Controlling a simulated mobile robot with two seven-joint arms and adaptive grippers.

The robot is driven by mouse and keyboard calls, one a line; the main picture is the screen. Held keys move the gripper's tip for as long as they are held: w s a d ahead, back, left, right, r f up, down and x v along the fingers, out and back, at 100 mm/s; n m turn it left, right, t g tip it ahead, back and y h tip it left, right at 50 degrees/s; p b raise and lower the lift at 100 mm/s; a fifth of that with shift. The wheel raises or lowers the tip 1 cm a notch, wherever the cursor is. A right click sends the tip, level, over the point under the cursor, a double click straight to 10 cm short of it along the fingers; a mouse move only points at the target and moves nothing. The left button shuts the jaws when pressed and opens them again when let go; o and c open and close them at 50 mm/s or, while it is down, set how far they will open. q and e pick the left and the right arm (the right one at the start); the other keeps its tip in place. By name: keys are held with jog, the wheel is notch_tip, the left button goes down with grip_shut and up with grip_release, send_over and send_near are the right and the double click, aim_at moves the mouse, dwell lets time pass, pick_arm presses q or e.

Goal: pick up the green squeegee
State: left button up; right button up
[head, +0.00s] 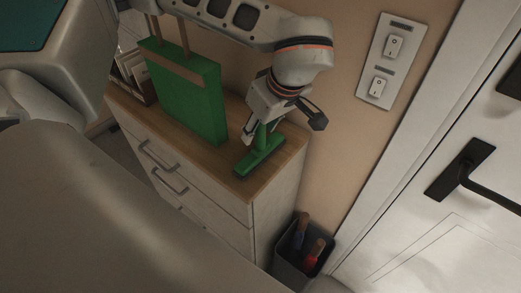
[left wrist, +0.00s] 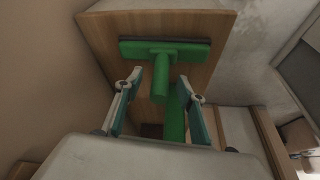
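The green squeegee (head: 259,160) lies on the wooden top of a white drawer cabinet, near its right end. Its wide head and short handle also show in the left wrist view (left wrist: 185,50). My left gripper (head: 262,134) is right over it, pointing down. In the left wrist view my left gripper (left wrist: 159,80) is open, with one finger on each side of the squeegee's handle. I see gaps between the fingers and the handle, so it is not gripped. My right gripper is not in view.
A green box-shaped bag (head: 195,100) stands on the cabinet top (head: 225,183), left of the squeegee. The wall with light switches (head: 387,62) is close behind. A grey bin (head: 291,262) with tools stands on the floor, near a white door (head: 440,235).

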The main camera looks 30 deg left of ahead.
pick_arm(q)
grip_shut()
jog(key=shift+r, duration=0.1)
notch_tip(320, 180, up, 10)
dwell(0.6)
jog(key=c, duration=1.1)
grip_release()
jog(key=shift+w, duration=0.1)
